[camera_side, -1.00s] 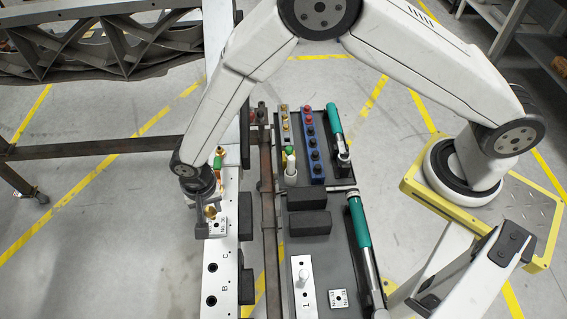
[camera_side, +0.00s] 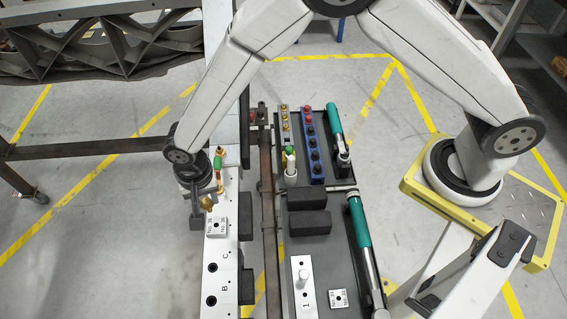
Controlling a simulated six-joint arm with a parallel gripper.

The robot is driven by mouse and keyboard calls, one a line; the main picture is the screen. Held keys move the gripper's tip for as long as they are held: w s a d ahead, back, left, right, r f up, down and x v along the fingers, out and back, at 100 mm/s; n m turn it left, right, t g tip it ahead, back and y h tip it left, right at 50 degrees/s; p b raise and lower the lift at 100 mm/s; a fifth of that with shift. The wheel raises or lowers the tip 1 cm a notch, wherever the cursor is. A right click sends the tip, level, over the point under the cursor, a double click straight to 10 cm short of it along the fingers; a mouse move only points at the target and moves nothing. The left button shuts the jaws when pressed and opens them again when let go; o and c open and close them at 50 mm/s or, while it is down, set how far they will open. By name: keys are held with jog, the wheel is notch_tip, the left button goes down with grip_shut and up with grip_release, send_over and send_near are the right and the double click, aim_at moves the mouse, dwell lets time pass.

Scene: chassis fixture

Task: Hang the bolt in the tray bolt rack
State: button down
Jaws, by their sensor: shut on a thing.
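My gripper (camera_side: 199,212) is over the white beam at the left and is shut on a brass-coloured bolt (camera_side: 207,203). The bolt is just above the beam's square numbered plate (camera_side: 217,228), apart from it as far as I can tell. The bolt's lower part is hard to make out. In the dark tray (camera_side: 335,285) to the right, a narrow rack (camera_side: 287,137) carries several brass-coloured bolts at its far end. A blue rack (camera_side: 313,150) beside it holds red and black pieces.
A green-topped brass piece (camera_side: 218,165) stands on the white beam (camera_side: 221,255) behind my gripper. A rusty rail (camera_side: 267,190) runs between beam and tray. The tray also holds black blocks (camera_side: 309,197), teal-handled tools (camera_side: 359,222) and a white-and-green tool (camera_side: 290,165).

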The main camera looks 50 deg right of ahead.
notch_tip(320, 180, up, 2)
jog(key=shift+w+d+r, duration=0.1)
jog(key=shift+w+d, duration=0.05)
jog(key=w+d+m, duration=0.3)
jog(key=w+d, duration=0.1)
jog(key=d, duration=0.6)
jog(key=w+d+m, duration=0.3)
jog(key=w+d, duration=0.2)
jog(key=d, duration=0.5)
jog(key=w+d+m, duration=0.3)
jog(key=w+d, duration=0.1)
jog(key=d, duration=0.6)
jog(key=d+m, duration=0.2)
jog(key=d, duration=1)
notch_tip(320, 180, down, 19)
jog(key=shift+s, duration=0.2)
jog(key=shift+a+f, duration=0.1)
jog(key=shift+f, duration=0.15)
jog(key=shift+f, duration=1.8)
jog(key=shift+f, duration=1.1)
